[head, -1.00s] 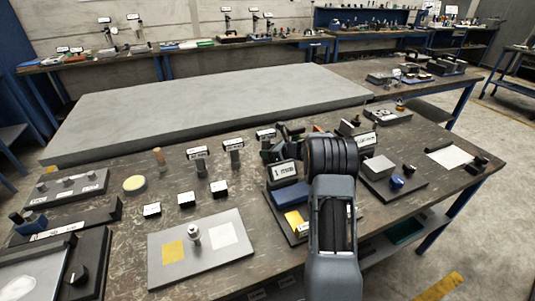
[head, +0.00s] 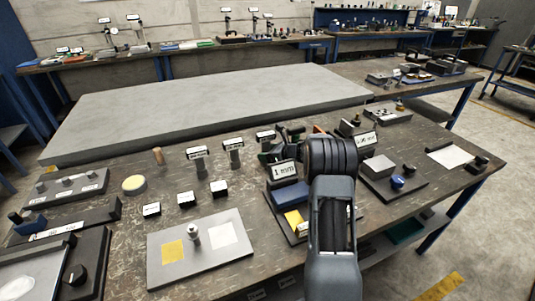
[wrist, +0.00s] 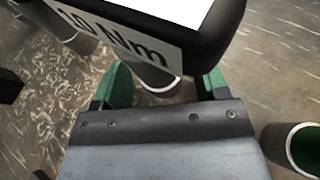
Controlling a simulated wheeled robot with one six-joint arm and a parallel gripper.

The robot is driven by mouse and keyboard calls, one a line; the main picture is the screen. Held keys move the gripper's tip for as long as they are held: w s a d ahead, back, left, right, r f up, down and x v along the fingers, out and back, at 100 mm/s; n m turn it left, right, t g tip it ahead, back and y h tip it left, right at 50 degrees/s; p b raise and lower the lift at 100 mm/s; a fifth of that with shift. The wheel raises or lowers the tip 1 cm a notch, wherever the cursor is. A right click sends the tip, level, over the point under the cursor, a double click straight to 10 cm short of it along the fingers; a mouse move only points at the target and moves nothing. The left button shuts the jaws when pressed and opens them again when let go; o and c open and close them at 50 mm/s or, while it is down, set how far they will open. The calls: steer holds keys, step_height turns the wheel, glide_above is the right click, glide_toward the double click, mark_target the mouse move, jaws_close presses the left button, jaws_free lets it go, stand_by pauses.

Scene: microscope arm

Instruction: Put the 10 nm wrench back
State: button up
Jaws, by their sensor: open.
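In the wrist view, my gripper (wrist: 163,80) is open, with one green-padded finger on each side. A short grey cylinder with a pale rim (wrist: 160,84) shows between the fingers, partly hidden under a dark sign block. The sign's label (wrist: 125,38) reads "10 Nm". I cannot tell whether the cylinder is part of the 10 Nm wrench or of its holder, and no wrench is clearly visible.
A cup with a green inside (wrist: 303,148) is close on the right in the wrist view. In the head view, a labelled sign (head: 286,172) stands left of my arm. A grey plate (head: 200,250) and a tray with a blue knob (head: 392,190) flank the arm.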

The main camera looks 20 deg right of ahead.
steer(key=shift+r, duration=0.2)
steer(key=v, duration=1.2)
steer(key=shift+f, duration=0.1)
